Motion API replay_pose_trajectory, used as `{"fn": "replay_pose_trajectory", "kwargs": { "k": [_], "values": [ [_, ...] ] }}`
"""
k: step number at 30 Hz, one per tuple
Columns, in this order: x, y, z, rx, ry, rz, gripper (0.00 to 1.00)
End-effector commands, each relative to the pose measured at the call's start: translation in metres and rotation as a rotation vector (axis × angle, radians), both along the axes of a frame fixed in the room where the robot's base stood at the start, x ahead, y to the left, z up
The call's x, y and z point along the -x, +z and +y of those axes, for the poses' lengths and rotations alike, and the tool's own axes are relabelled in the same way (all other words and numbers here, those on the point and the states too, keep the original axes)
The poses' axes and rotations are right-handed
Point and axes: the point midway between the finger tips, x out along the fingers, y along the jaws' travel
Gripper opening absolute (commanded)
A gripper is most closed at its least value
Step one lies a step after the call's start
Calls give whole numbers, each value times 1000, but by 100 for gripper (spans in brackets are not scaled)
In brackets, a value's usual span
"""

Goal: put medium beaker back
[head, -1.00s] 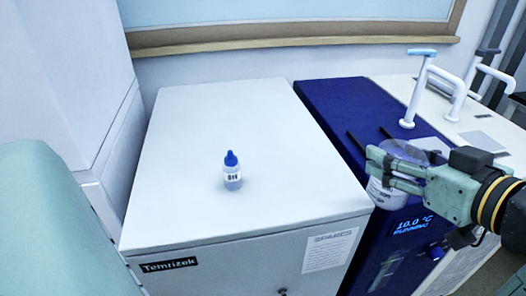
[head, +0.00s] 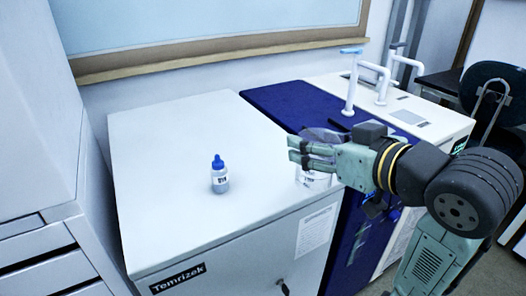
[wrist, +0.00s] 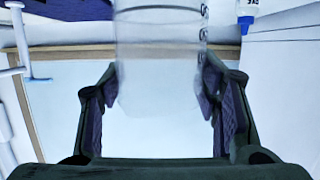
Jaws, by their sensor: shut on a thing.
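A clear glass beaker (head: 313,180) with dark markings is held in my gripper (head: 312,155), in front of the right edge of the white cabinet in the head view. The fingers hide part of its wall. In the wrist view the beaker (wrist: 160,60) stands between the two finger pads of my gripper (wrist: 160,105), which is shut on it. I cannot tell in the head view how far the beaker is above the cabinet top.
The white cabinet (head: 190,130) bears a small blue-capped bottle (head: 219,177), with clear top around it. The dark blue unit (head: 285,100) stands to its right, with white taps (head: 352,85) beyond. Grey drawers (head: 35,240) stand at the left.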

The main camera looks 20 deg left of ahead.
Motion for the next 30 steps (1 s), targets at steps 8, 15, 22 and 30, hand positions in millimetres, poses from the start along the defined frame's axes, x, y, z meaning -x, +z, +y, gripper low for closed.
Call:
{"fn": "replay_pose_trajectory", "kwargs": {
  "k": [8,15,22,30],
  "values": [
    [-40,-5,54,2,7,4,17],
    [-75,-11,99,2,4,3,17],
    [-90,-14,117,0,2,0,17],
    [-91,-43,117,-1,0,2,17]
  ]
}}
